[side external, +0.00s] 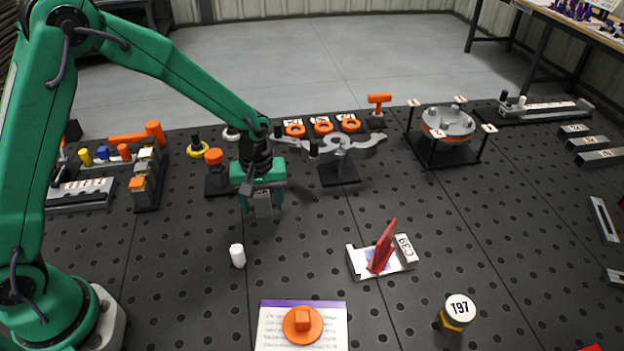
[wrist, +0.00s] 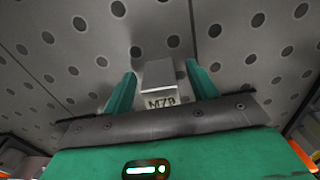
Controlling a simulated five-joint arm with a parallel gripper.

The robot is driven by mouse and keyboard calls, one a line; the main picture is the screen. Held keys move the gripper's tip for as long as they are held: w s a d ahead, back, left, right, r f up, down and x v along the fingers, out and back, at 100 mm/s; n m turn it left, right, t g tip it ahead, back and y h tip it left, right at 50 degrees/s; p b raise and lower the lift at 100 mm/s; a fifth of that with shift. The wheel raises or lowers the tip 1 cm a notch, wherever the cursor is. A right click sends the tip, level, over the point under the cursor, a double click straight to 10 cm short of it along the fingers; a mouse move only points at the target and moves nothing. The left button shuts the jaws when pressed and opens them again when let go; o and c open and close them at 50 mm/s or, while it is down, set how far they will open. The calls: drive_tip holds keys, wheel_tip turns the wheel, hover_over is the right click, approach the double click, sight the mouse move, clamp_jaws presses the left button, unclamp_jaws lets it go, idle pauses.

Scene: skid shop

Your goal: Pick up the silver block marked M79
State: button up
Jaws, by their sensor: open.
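The silver block (wrist: 158,74) shows between my two green fingers in the wrist view, with its marking, which reads like M79, facing the camera. In the side external view the silver block (side external: 263,204) is below my gripper's green body, its upper part hidden. My gripper (wrist: 155,88) is open, with a finger on either side of the block and a visible gap at each side. My gripper also shows in the side external view (side external: 263,208), pointing down. I cannot tell exactly how far down the fingers reach along the block.
A white cylinder (side external: 237,256) stands in front of my gripper. An orange-topped post (side external: 215,170) stands close at its left, and a grey clamp stand (side external: 340,165) at its right. A tray marked C39 (side external: 357,264) lies to the front right. The perforated black table between them is clear.

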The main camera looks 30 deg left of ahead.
sight(262, 196)
drive_tip(key=c, duration=1.2)
drive_tip(key=shift+r, duration=0.15)
drive_tip(key=shift+w+r, duration=0.1)
drive_tip(key=shift+r, duration=0.75)
wheel_tip(262, 196, up, 3)
drive_tip(key=shift+d+f, duration=0.1)
drive_tip(key=shift+f, duration=0.1)
drive_tip(key=s+d+r, duration=0.4)
drive_tip(key=s+d, duration=0.1)
drive_tip(key=s+d+r, duration=0.2)
drive_tip(key=s+d, duration=0.1)
drive_tip(key=shift+d+r, duration=0.25)
